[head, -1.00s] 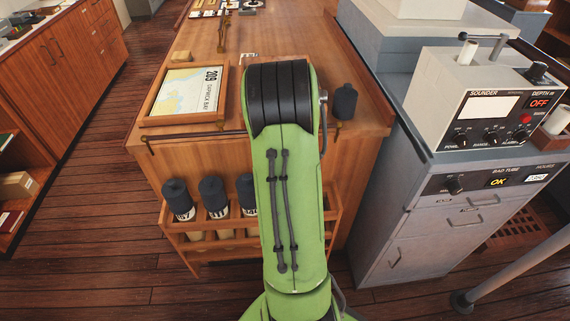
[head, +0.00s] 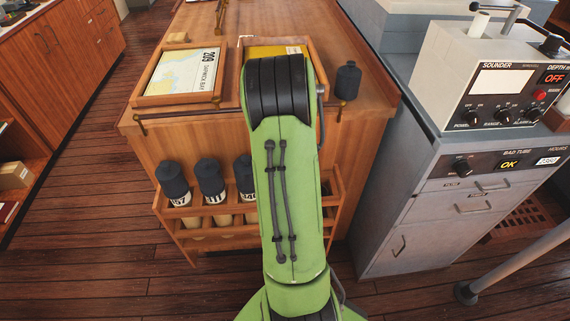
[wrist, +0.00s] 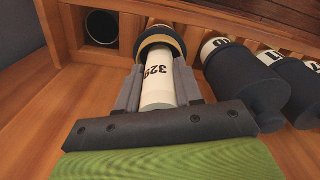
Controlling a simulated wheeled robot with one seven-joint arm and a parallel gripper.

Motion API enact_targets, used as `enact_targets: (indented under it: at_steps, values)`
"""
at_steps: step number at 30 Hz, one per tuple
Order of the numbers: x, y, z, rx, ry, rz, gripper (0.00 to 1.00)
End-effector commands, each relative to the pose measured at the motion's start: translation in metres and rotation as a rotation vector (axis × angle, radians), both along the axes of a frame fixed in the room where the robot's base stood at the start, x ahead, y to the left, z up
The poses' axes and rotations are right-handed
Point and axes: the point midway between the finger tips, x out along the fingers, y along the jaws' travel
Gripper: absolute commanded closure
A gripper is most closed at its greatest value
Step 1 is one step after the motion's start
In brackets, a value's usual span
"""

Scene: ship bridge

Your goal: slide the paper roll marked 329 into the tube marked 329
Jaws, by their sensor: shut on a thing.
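In the wrist view my gripper (wrist: 158,92) is shut on a pale paper roll (wrist: 158,95) with dark digits that read 329. The roll's far end is at the mouth of an open tube (wrist: 166,22), which has a dark collar and a tan rim. The roll appears to overlap or enter this mouth; how deep I cannot tell. The tube's own number is not readable. In the head view my arm hides my gripper, the roll and this tube.
Several dark-capped tubes stand in the wooden rack (head: 205,222) on the cabinet's front. They also show beside the roll in the wrist view (wrist: 243,80). An empty round rack opening (wrist: 102,27) is at left. A dark cap-like object (head: 347,82) stands on the cabinet top, near a framed chart (head: 180,72).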

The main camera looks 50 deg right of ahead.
Motion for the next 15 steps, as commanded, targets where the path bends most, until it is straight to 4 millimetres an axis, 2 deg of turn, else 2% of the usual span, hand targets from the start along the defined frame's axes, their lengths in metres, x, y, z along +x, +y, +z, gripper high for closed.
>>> enact_targets:
  at_steps: [7,15]
  values:
    - [0.000,0.000,-0.001,0.000,0.000,0.000,1.00]
    - [0.000,0.000,-0.012,0.000,-0.001,0.000,1.00]
